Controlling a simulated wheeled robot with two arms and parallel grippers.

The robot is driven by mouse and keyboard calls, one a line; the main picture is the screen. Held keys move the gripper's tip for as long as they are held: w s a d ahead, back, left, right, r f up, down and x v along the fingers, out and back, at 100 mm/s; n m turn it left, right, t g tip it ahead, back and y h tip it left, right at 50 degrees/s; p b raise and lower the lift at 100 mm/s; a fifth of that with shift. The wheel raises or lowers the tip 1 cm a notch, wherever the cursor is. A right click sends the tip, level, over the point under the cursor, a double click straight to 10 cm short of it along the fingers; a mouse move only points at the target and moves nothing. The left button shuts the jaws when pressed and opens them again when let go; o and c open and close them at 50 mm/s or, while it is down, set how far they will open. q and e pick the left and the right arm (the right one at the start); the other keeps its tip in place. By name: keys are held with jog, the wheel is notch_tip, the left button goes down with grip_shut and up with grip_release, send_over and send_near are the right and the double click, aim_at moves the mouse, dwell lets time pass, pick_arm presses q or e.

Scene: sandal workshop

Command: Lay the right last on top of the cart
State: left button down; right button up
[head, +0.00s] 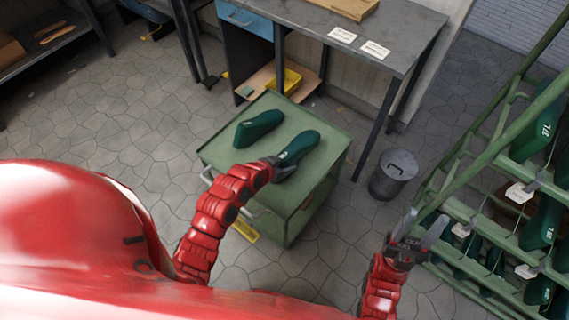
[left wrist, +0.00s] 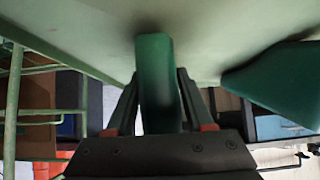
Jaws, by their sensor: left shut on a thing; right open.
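The green cart (head: 222,158) stands in the middle of the head view. One dark green last (head: 258,129) lies on its top at the left. A second green last (head: 299,147), with a small white mark, is at the right over the cart top. My left gripper (head: 279,168) is shut on this second last near its end. The held last (left wrist: 158,75) shows between the fingers in the left wrist view, close against the cart's pale surface; I cannot tell if it fully rests there. The other last (left wrist: 280,80) is apart from it. My right gripper (head: 418,231) is open and empty.
A green rack (head: 470,160) with several hanging lasts stands at the right, close to my right gripper. A grey bin (head: 392,176) stands between cart and rack. A workbench (head: 395,35) with cards is behind the cart. Floor left of the cart is clear.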

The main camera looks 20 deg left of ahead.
pick_arm(q)
jog(key=shift+f, duration=0.1)
jog(key=shift+c, duration=1)
grip_release()
jog(key=p+v, duration=0.3)
jog(key=v, duration=1.4)
jog(key=shift+p, duration=0.35)
jog(key=shift+s, duration=0.15)
